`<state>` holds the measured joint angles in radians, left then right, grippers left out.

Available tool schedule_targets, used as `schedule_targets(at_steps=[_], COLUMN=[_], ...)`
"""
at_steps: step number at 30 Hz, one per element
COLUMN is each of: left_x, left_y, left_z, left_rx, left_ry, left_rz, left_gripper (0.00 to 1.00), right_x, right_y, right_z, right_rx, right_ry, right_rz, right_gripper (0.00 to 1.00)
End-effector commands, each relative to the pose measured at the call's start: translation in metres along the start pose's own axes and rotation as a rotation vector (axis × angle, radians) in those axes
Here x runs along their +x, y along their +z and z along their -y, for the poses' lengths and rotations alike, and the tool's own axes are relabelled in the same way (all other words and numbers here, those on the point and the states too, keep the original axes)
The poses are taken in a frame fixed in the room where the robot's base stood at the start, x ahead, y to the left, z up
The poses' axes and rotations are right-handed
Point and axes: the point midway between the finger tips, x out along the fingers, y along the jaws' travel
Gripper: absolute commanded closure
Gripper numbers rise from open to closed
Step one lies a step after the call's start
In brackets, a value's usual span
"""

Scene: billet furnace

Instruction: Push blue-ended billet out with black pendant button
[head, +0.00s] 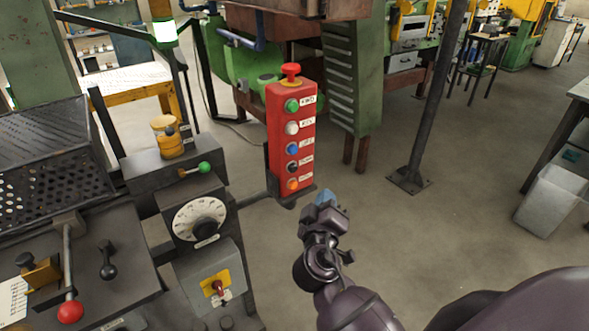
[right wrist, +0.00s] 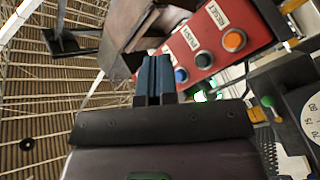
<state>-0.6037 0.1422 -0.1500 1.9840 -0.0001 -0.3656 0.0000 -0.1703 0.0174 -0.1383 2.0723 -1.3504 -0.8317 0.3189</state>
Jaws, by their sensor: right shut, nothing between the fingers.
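The red pendant (head: 276,150) stands upright on a bracket in the head view. Its black button (head: 292,167) sits between the blue button (head: 292,149) above and the orange button (head: 292,184) below. In the right wrist view the black button (right wrist: 203,59) shows beside a PUSH label, near the orange button (right wrist: 234,40). My right gripper (head: 326,198) is shut and empty, just right of and below the pendant's lower end, apart from the button in the picture. Its closed fingers (right wrist: 155,76) also show in the wrist view. My left gripper and the blue-ended billet are not in view.
A grey console with a dial (head: 200,220), a green-knobbed lever (head: 203,168) and a red-knobbed lever (head: 70,311) stands left of the pendant. A dark post (head: 437,95) rises behind.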

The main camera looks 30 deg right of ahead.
Motion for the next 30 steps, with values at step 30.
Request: schedule_targets(at_steps=[30], left_x=[0.004], left_y=[0.003], left_z=[-0.001], left_rx=[0.0], left_ry=[0.0], left_rz=[-0.003], left_gripper=[0.57], right_x=[0.055], right_y=[-0.04], right_z=[0.04], right_rx=[0.0], right_ry=[0.0], right_rz=[0.0], right_gripper=[1.0])
